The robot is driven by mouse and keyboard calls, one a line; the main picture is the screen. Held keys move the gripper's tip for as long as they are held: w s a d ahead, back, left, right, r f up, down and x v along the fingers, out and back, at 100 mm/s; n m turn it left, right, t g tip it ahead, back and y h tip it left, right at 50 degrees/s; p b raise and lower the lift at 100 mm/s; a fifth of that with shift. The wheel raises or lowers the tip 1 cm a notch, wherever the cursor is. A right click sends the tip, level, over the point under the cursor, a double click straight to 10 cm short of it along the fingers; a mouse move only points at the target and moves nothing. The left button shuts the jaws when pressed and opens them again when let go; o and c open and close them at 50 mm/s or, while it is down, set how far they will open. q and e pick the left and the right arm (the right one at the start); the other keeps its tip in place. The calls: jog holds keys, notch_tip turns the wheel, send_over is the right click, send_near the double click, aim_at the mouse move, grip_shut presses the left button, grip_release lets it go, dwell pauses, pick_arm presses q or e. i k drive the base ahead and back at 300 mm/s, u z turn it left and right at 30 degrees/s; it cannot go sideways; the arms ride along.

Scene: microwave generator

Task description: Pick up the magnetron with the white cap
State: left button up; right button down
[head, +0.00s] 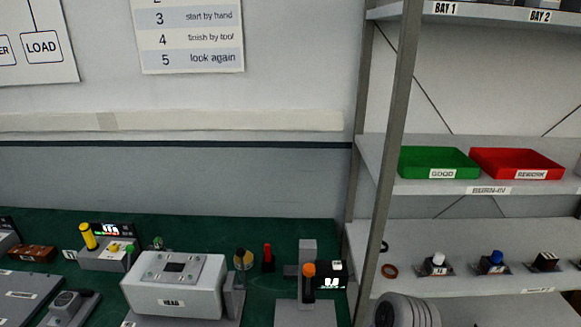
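The magnetron with the white cap (437,262) stands upright on the lower shelf of the rack at the right, in the head view. Neither of my grippers shows in this view.
A reddish ring (390,271) lies left of the white-capped unit. A rack post (393,150) stands left of it. Green (438,162) and red (516,163) trays sit on the shelf above. A grey ribbed round thing (405,312) is below the shelf's front. The green bench (210,228) holds several fixtures.

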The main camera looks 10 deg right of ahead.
aim_at(435, 266)
jog(key=z, duration=2.1)
jog(key=k, duration=0.7)
jog(key=z, duration=0.8)
jog(key=k, duration=0.45)
jog(key=z, duration=0.45)
jog(key=i, duration=1.9)
jog(key=u, duration=1.15)
jog(key=i, duration=1.35)
jog(key=u, duration=1.9)
jog(key=i, duration=0.5)
jog(key=u, duration=0.4)
